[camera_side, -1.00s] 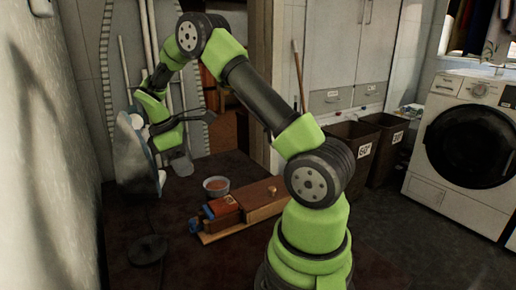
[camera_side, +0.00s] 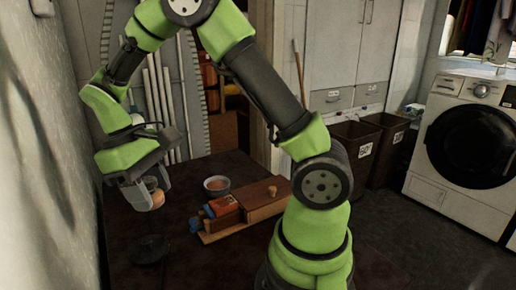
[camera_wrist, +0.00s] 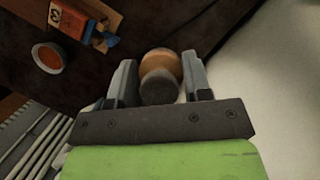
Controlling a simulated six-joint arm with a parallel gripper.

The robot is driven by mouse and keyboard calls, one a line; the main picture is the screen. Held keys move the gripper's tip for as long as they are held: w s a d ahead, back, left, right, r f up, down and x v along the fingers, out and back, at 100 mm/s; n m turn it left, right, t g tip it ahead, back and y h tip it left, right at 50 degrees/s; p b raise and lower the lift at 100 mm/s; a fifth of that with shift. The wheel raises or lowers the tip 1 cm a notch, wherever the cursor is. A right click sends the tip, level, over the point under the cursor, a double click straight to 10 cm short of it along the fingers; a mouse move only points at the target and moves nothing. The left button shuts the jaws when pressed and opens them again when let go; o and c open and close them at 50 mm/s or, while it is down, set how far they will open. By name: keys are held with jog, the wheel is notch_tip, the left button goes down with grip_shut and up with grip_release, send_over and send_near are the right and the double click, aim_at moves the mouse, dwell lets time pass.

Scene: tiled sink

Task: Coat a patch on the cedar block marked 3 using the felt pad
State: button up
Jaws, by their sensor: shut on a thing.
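My gripper (camera_wrist: 160,85) is shut on a rounded thing between its fingers, with a dark grey near part and a tan-orange far part; I take it to be the felt pad (camera_wrist: 158,88). In the side view my gripper (camera_side: 148,196) is at the left, above the dark surface, and the pad's tan part (camera_side: 152,183) shows. The block marked 3 (camera_wrist: 75,19) is at the upper left of the wrist view, apart from the pad. In the side view the label is not readable on the wooden blocks (camera_side: 262,195).
A bowl of orange-brown stuff (camera_side: 217,184) stands behind the blocks; it also shows in the wrist view (camera_wrist: 47,57). A blue piece (camera_wrist: 104,42) sits at the block's end. A dark round thing (camera_side: 149,249) lies in front. A pale wall (camera_side: 45,150) is close at left.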

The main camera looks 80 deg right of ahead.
aim_at(211, 207)
jog(key=s+d+f+n+t+h, duration=0.1)
jog(key=s+d+f+n, duration=0.1)
jog(key=d+n, duration=0.4)
jog(key=s+d+f+n+h, duration=0.1)
jog(key=s+d+n, duration=0.15)
jog(key=d, duration=0.55)
jog(key=shift+n, duration=0.25)
jog(key=shift+w+f, duration=0.15)
jog(key=shift+f, duration=0.95)
jog(key=shift+w+f, duration=0.2)
jog(key=shift+f, duration=0.95)
jog(key=shift+w+f, duration=0.15)
jog(key=shift+f, duration=0.95)
jog(key=shift+s+d+f, duration=0.25)
jog(key=shift+d+f, duration=0.1)
jog(key=shift+f, duration=0.35)
jog(key=shift+s+d+r, duration=0.1)
jog(key=shift+s+d, duration=0.95)
jog(key=shift+w+a, duration=1.4)
notch_tip(211, 207, up, 8)
